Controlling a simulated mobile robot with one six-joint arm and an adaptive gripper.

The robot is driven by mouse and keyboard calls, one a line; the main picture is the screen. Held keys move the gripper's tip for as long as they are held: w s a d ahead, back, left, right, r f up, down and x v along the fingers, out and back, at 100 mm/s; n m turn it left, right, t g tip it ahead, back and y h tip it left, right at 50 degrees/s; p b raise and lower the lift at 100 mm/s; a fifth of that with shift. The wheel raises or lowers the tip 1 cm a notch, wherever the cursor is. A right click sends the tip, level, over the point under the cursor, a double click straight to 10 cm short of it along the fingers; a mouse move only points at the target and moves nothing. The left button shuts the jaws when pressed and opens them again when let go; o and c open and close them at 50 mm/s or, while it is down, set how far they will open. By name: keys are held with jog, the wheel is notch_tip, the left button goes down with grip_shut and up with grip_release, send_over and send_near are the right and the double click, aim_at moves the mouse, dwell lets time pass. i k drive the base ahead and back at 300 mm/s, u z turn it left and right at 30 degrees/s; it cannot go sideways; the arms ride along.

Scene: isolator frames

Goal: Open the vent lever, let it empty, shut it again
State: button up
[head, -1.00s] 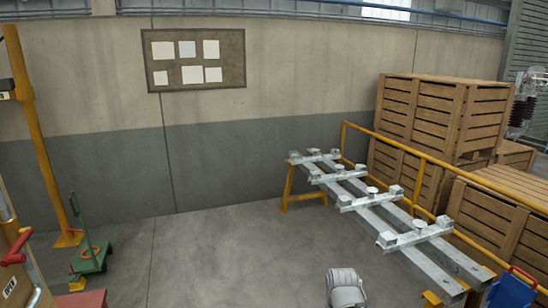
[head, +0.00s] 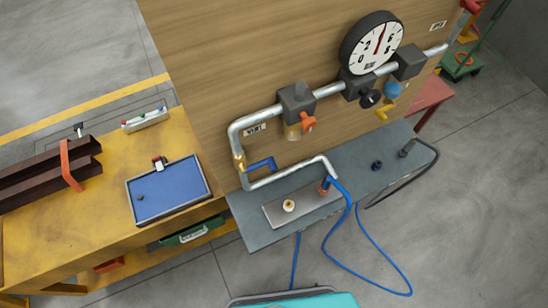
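A wooden panel (head: 215,65) carries a grey pipe with several valves. A small label (head: 255,130), which seems to read VENT, sits beside the left pipe bend. Below it, a blue lever (head: 262,164) projects right from a brass valve (head: 239,162) on the pipe's vertical run. Whether this lever is open or shut is unclear. A round black-rimmed gauge (head: 371,45) has a white face; its needle points near the top of the dial, not at 0. My gripper is not in view.
An orange knob (head: 307,122), black knob (head: 371,98) and yellow lever (head: 383,113) are also on the pipework. A grey shelf (head: 250,232) below holds a plate (head: 310,206) and blue hose (head: 345,225). A yellow bench (head: 95,235) with a blue tray (head: 170,190) stands left.

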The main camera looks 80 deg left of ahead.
aim_at(269, 161)
jog(key=u, duration=1.85)
jog(key=k, duration=1.15)
jog(key=u, duration=0.75)
